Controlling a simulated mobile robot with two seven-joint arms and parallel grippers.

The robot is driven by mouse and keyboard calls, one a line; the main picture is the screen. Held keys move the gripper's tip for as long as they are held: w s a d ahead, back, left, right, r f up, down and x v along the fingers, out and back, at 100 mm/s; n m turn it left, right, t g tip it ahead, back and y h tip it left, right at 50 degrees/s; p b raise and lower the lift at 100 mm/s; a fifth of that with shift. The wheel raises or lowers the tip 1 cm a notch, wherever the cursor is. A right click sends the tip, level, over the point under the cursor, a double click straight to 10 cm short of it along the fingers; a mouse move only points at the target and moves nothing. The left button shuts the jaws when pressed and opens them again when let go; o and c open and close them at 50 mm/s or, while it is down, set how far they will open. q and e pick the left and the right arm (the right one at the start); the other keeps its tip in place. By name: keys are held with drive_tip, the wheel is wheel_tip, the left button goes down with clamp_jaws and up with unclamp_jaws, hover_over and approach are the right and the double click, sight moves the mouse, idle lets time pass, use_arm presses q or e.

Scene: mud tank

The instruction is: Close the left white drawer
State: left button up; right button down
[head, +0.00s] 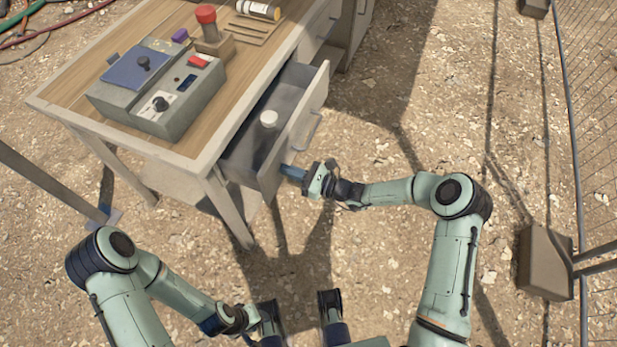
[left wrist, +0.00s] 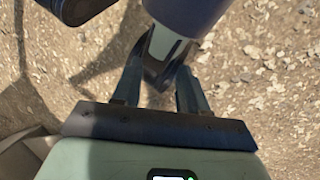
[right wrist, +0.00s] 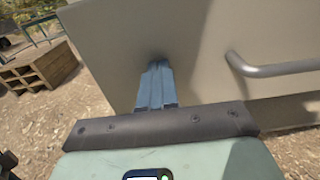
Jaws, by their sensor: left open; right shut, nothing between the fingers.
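The white drawer (head: 308,112) under the wooden-topped table stands pulled out, with a white round object (head: 268,118) inside. In the right wrist view its pale front panel (right wrist: 205,45) fills much of the picture, with a bar handle (right wrist: 272,68) at the right. My right gripper (head: 290,173) is shut and empty, its fingertips (right wrist: 157,66) at the panel beside the handle, touching or very close. My left gripper (head: 268,312) is open and empty, low over the ground and away from the drawer; its fingers (left wrist: 158,88) also show in the left wrist view.
The table top (head: 75,92) carries a grey control box (head: 155,110), a red-topped device (head: 208,30) and a bottle (head: 258,10). Another drawer (head: 318,28) is beyond the open one. A block (head: 545,262) and wire fence stand at right.

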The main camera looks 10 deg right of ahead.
drive_tip(key=b+x, duration=0.1)
drive_tip(key=x, duration=0.3)
drive_tip(key=shift+w+a+f, duration=0.1)
drive_tip(key=shift+w+a, duration=0.1)
drive_tip(key=shift+a, duration=0.15)
drive_tip(key=b, duration=0.2)
hover_over(250, 166)
drive_tip(key=d, duration=0.1)
drive_tip(key=shift+s+d, duration=0.1)
drive_tip(key=shift+s, duration=0.3)
drive_tip(key=shift+w+a+b, duration=0.3)
drive_tip(key=shift+a+b, duration=0.05)
drive_tip(key=shift+a, duration=0.15)
use_arm(q)
drive_tip(key=w+a+f+t, duration=0.1)
drive_tip(key=w+f, duration=0.3)
drive_tip(key=shift+w+a+f+t+y, duration=0.25)
drive_tip(key=shift+w+a+t+y, duration=0.05)
drive_tip(key=shift+w+a+t, duration=0.1)
use_arm(e)
drive_tip(key=shift+a+r, duration=0.1)
drive_tip(key=shift+r, duration=0.25)
